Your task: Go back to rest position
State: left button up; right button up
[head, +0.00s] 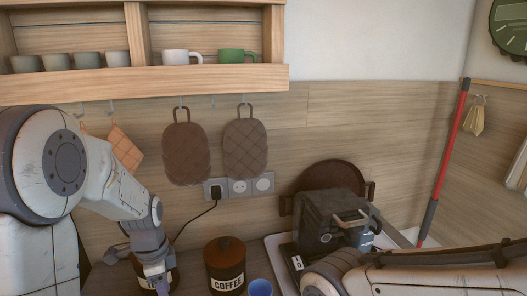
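My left arm comes in from the left and reaches down to the counter. My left gripper (156,272) is at the bottom of the view, in front of a dark jar (171,279) that it partly covers. I cannot tell whether its fingers touch the jar or how far apart they are. My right arm lies across the lower right corner; its gripper does not show.
A coffee canister (225,264) and a blue cup (260,288) stand right of my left gripper. A black appliance (328,222) with a tan handle stands before a round brown pan (331,178). A wooden shelf (200,80) with cups overhangs the left side.

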pick_arm(q)
jog(key=s+d+r+n, duration=0.1)
jog(key=s+d+r, duration=0.1)
jog(key=s+d, duration=0.35)
jog(key=s+d+r+n, duration=0.2)
jog(key=s+d+r, duration=0.1)
jog(key=d, duration=0.6)
jog(key=s+d+r+n, duration=0.1)
jog(key=s+d, duration=0.4)
jog(key=s, duration=0.6)
jog(key=shift+s+n+h, duration=0.15)
jog(key=shift+n+h, duration=0.25)
jog(key=shift+n, duration=0.5)
jog(key=shift+d, duration=0.15)
